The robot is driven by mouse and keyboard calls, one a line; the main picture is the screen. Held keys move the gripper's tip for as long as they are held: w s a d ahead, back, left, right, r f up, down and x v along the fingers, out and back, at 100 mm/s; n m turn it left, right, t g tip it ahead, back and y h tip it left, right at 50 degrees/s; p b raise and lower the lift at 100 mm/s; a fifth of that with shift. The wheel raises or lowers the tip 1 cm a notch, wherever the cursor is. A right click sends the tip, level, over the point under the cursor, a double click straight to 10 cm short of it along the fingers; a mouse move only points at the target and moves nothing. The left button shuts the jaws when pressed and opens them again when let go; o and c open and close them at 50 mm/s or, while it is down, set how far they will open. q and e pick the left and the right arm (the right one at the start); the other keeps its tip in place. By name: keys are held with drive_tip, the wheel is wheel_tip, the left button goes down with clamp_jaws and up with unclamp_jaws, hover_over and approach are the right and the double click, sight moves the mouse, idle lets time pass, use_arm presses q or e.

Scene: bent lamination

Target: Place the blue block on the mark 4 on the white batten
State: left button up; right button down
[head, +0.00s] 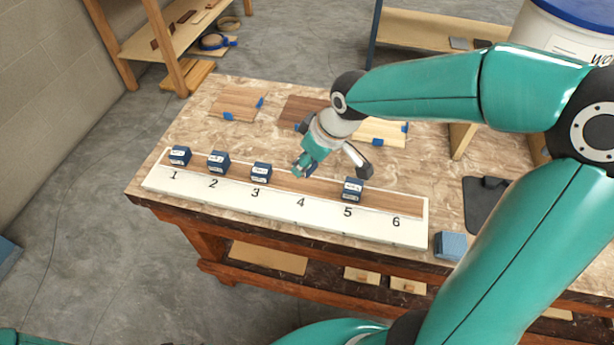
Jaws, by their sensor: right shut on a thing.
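The white batten (270,207) lies along the front of the table, with numbers 1 to 6 on its face and a brown wood strip behind them. Dark blue blocks with white labels stand at mark 1 (180,155), mark 2 (218,162), mark 3 (261,172) and mark 5 (352,188). My right gripper (308,168) is over the strip behind mark 4, shut on a small blue block, mostly hidden by the fingers. I cannot tell whether that block touches the strip. No block shows at mark 6. My left gripper is out of view.
A lighter blue block (450,245) sits on the table (150,185) right of the batten. Wood sample boards (238,103) with blue clips lie behind. A dark pad (484,203) lies at the right. My right arm crosses the right side.

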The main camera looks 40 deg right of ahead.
sight(311, 172)
wheel_tip(311, 172, down, 6)
drive_tip(key=shift+r, duration=0.1)
idle(0.4)
drive_tip(key=c, duration=0.7)
unclamp_jaws()
drive_tip(key=shift+b, duration=0.3)
drive_tip(key=shift+o, duration=0.2)
drive_tip(key=shift+r, duration=0.1)
drive_tip(key=v, duration=1.2)
drive_tip(key=shift+p, duration=0.3)
drive_tip(key=shift+s, duration=0.1)
